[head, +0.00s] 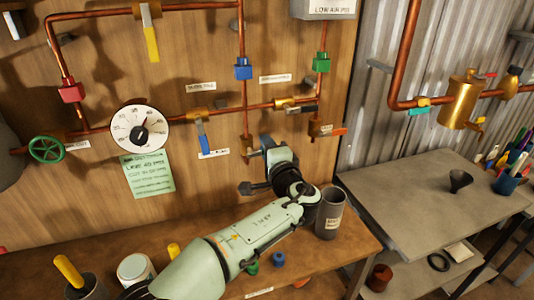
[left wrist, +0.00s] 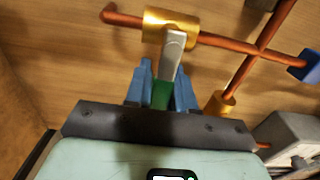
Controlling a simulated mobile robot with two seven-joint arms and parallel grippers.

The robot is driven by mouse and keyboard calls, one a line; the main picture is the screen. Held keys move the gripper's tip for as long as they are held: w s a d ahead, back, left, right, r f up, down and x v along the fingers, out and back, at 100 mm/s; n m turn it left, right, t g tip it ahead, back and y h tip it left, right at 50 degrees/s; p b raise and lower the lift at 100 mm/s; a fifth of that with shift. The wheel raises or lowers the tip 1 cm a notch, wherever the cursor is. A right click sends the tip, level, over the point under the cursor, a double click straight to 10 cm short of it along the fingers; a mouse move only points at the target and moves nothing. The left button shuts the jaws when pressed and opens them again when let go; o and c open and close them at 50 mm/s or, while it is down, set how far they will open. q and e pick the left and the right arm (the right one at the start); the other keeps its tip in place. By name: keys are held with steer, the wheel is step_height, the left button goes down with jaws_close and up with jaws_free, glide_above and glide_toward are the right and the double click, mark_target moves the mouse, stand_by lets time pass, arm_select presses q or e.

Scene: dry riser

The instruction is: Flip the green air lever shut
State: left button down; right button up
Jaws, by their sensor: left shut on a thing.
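In the left wrist view, my left gripper (left wrist: 161,88) has its blue fingers closed around the green lever (left wrist: 160,95). The lever's bare metal shank (left wrist: 173,50) runs up to a brass valve body (left wrist: 166,20) on a copper pipe. The lever lies roughly square across that pipe. In the head view, my left gripper (head: 252,170) is up against the wooden panel, just below the brass valve (head: 247,143) at the foot of the upright pipe. There the green lever is hidden by the gripper. My right gripper is not in view.
Close by are a blue lever (head: 203,143), a black lever (head: 303,109) and an orange lever (head: 338,131). A dial gauge (head: 140,125) and green handwheel (head: 47,149) are left. A grey cup (head: 330,212) stands on the bench beside my arm. A grey table (head: 415,180) is right.

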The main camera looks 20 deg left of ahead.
arm_select(q)
steer(key=c, duration=1)
jaws_free()
steer(key=shift+c, duration=0.2)
steer(key=shift+s+d, duration=0.1)
steer(key=shift+s, duration=0.05)
steer(key=b+v, duration=0.1)
steer(key=v, duration=1.2)
